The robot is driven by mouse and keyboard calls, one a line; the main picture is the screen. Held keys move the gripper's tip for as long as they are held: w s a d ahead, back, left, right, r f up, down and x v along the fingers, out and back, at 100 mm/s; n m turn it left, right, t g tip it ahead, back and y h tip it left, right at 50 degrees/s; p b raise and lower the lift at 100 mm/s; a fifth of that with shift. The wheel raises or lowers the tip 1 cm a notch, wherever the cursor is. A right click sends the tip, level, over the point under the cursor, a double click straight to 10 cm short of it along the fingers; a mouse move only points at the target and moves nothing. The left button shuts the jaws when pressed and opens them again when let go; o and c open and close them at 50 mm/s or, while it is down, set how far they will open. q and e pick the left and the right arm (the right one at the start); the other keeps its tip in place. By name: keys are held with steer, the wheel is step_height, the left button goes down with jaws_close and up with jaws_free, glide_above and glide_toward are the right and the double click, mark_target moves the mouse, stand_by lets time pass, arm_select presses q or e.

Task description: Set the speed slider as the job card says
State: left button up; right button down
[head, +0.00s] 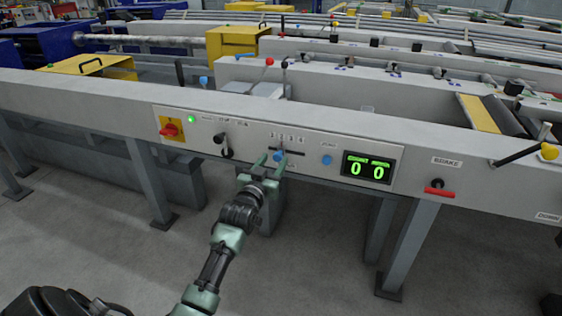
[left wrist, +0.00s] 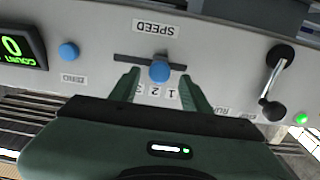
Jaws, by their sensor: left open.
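The speed slider's blue knob (head: 278,155) sits in a dark horizontal slot on the white control panel. In the left wrist view, which shows the panel upside down, the blue knob (left wrist: 160,71) is close to the printed 2; its exact setting is hard to tell. The SPEED label (left wrist: 156,28) lies across the slot from the digits. My left gripper (head: 274,159) is open in front of the panel, its fingers on either side of the knob; in the left wrist view the fingers (left wrist: 161,84) flank it with gaps. I cannot make out a job card. My right gripper is not in view.
A black lever (head: 225,147) and a red rotary switch (head: 170,130) are left of the slider. A red brake handle (head: 439,188) is farther right. The floor in front is clear.

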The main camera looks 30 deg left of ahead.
mark_target(277, 158)
arm_select(q)
steer(key=shift+b+x, duration=0.35)
steer(key=shift+x, duration=1.45)
steer(key=shift+d, duration=0.1)
jaws_close()
